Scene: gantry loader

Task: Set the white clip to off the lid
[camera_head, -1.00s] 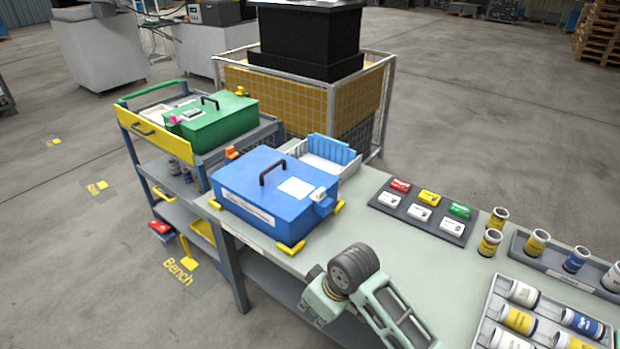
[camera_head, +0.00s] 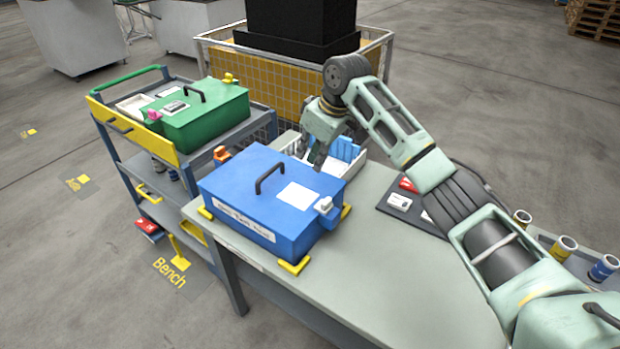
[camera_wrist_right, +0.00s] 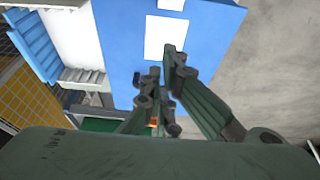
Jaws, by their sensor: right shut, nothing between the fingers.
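The blue box with its flat lid (camera_head: 236,187) sits on the bench between yellow corner stops, with a black handle and a white label on top. The white clip (camera_head: 326,203) is at the lid's right edge, over a blue bracket on the box's right side. In the right wrist view the lid (camera_wrist_right: 118,40) lies beyond the fingers, and a white piece at the top edge (camera_wrist_right: 171,4) may be the clip. My right gripper (camera_head: 317,163) is shut and empty, above the lid's far right corner, apart from the clip. My left gripper is out of view.
An orange clip (camera_head: 221,154) is at the box's far left side. A white bin with blue parts (camera_head: 345,150) stands behind the box. A green box (camera_head: 205,118) sits on the cart to the left. The bench front (camera_head: 380,290) is clear.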

